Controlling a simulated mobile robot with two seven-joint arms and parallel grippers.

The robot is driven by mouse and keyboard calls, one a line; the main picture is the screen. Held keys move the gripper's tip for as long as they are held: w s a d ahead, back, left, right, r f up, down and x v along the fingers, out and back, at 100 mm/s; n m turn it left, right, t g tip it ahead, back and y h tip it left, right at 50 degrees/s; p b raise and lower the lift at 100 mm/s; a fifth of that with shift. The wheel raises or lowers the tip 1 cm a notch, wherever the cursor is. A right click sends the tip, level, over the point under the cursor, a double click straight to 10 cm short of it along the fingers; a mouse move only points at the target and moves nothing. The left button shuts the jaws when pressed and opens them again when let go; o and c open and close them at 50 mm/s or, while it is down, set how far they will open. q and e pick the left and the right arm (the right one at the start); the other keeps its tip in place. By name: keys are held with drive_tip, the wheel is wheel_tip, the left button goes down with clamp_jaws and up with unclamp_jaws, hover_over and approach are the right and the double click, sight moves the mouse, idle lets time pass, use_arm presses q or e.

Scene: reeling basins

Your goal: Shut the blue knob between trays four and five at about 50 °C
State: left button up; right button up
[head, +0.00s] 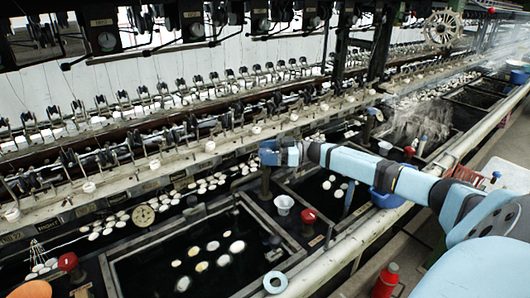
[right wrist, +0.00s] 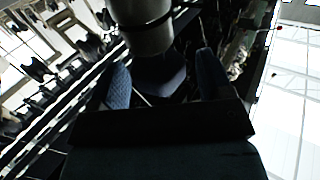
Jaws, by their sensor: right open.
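My right arm reaches in from the right in the head view. Its gripper (head: 272,154) is at a blue knob on a dark post (head: 265,184) at the back edge between two dark-water trays. In the right wrist view the two fingers of my right gripper (right wrist: 163,82) stand apart, with a dark blue piece, seemingly the knob (right wrist: 160,74), between them. Contact cannot be told. The near tray (head: 120,262) holds several pale cocoons. A round dial (head: 144,216) is at the left; its reading is too small to read. My left gripper is not in view.
Red knobs (head: 308,216) and (head: 68,262) stand nearby, with a white cup (head: 284,203) near the arm. A blue bowl (head: 385,197) sits under my forearm. A red extinguisher (head: 386,281) stands below the pale front rail (head: 345,243). The reeling frame runs along the back.

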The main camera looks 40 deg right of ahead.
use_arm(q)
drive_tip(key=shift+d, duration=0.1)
use_arm(e)
drive_tip(key=shift+w+a, duration=0.3)
drive_tip(key=shift+c, duration=0.3)
drive_tip(key=c, duration=0.9)
drive_tip(key=shift+o, duration=0.2)
drive_tip(key=shift+r+p, duration=0.1)
drive_tip(key=shift+p, duration=0.4)
drive_tip(key=m+t+h+p, duration=0.2)
drive_tip(key=m+h+p, duration=0.1)
drive_tip(key=p, duration=0.2)
drive_tip(key=m+t+h+p, duration=0.2)
drive_tip(key=t+h+p, duration=0.1)
drive_tip(key=h+p, duration=0.1)
drive_tip(key=shift+a+r+m+p, duration=0.1)
drive_tip(key=shift+m+p, duration=0.3)
use_arm(q)
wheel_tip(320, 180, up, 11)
drive_tip(key=p, duration=0.2)
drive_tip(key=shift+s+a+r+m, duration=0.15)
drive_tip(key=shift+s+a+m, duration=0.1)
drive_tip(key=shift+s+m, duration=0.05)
use_arm(e)
drive_tip(key=shift+f+m+t+h, duration=0.2)
drive_tip(key=shift+m+t+h, duration=0.3)
drive_tip(key=shift+m+h, duration=1.1)
drive_tip(key=shift+n+h, duration=0.4)
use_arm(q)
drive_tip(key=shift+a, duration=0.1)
